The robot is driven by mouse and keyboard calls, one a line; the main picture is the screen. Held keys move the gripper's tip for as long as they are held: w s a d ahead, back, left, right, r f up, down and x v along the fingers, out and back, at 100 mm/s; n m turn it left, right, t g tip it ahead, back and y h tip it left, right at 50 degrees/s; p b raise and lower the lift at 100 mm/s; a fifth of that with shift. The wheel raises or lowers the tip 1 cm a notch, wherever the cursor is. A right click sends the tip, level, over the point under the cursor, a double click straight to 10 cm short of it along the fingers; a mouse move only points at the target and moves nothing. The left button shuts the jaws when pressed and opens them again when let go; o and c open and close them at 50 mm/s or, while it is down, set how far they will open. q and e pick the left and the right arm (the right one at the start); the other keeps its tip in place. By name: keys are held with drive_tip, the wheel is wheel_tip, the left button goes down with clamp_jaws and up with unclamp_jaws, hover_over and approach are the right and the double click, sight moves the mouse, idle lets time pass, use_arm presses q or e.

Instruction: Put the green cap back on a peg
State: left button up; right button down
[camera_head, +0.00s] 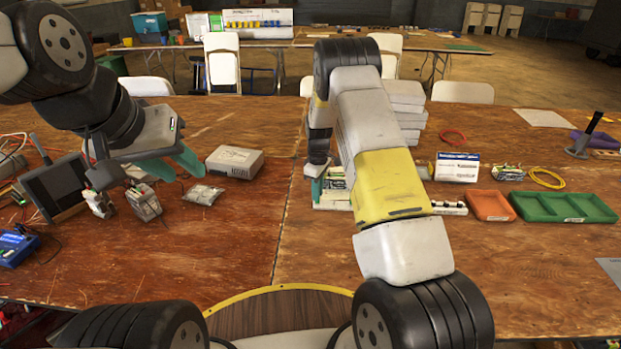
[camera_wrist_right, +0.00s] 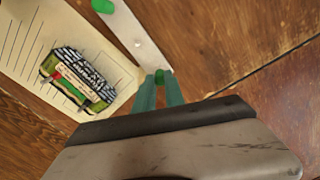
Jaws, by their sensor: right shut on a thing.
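My right gripper (camera_wrist_right: 160,88) is shut on a small green cap (camera_wrist_right: 160,76), held between its teal fingertips. The cap is over or at the near end of a pale strip (camera_wrist_right: 125,25); I cannot tell whether it touches. A bare light peg (camera_wrist_right: 138,43) shows on the strip, and another green cap (camera_wrist_right: 103,6) is further along it. In the head view my right gripper (camera_head: 316,178) is low over the table, its fingers mostly hidden by the arm. My left gripper (camera_head: 170,168) is open and empty above the left side of the table.
In the head view, a grey box (camera_head: 235,161), orange tray (camera_head: 490,205), green tray (camera_head: 563,207) and white-blue box (camera_head: 457,167) stand around. The front middle table is clear.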

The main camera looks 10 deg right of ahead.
drive_tip(key=c, duration=1.3)
unclamp_jaws()
drive_tip(key=shift+o, duration=0.9)
drive_tip(key=shift+r, duration=0.1)
drive_tip(key=shift+r, duration=3.65)
